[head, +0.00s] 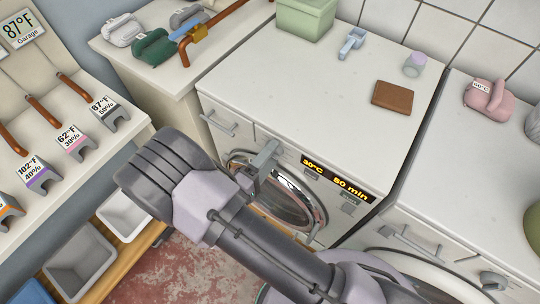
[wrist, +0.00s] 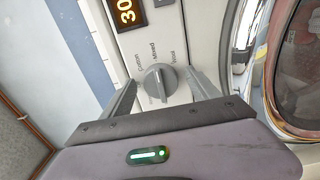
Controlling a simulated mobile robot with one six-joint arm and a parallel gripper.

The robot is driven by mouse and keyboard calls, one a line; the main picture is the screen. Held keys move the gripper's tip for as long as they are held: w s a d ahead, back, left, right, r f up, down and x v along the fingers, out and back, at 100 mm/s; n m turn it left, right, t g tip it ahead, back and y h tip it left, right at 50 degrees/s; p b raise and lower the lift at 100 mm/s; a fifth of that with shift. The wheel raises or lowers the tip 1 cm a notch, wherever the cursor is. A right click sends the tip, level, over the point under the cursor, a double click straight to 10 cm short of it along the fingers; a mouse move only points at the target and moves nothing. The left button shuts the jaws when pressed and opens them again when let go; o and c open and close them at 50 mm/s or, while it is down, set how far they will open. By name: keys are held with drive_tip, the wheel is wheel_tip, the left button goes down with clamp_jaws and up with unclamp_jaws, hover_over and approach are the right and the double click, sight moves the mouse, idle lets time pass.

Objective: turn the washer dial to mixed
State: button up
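The washer (head: 300,105) is white, with a round door and a display (head: 335,180) reading 30°C and 50 min. In the wrist view its grey round dial (wrist: 160,80) has a raised ridge, with the labels Cotton, Mixed and Wool fanned above it. The ridge runs roughly up and down in the picture; I cannot tell for sure which label it marks. My gripper (wrist: 162,80) is open, one finger on each side of the dial, with gaps visible. In the head view my gripper (head: 264,160) is at the washer front, hiding the dial.
The washer door (head: 300,208) is just right of my gripper in the wrist view. A brown wallet-like item (head: 392,96), a blue scoop (head: 352,43) and a green bin (head: 305,15) rest on the washer top. Another machine (head: 460,215) stands to the right. A shelf with bins (head: 80,262) is left.

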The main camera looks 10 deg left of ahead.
idle(0.3)
drive_tip(key=p+v, duration=0.2)
drive_tip(key=v, duration=1.5)
drive_tip(key=shift+s+p, duration=0.2)
drive_tip(key=shift+p, duration=0.1)
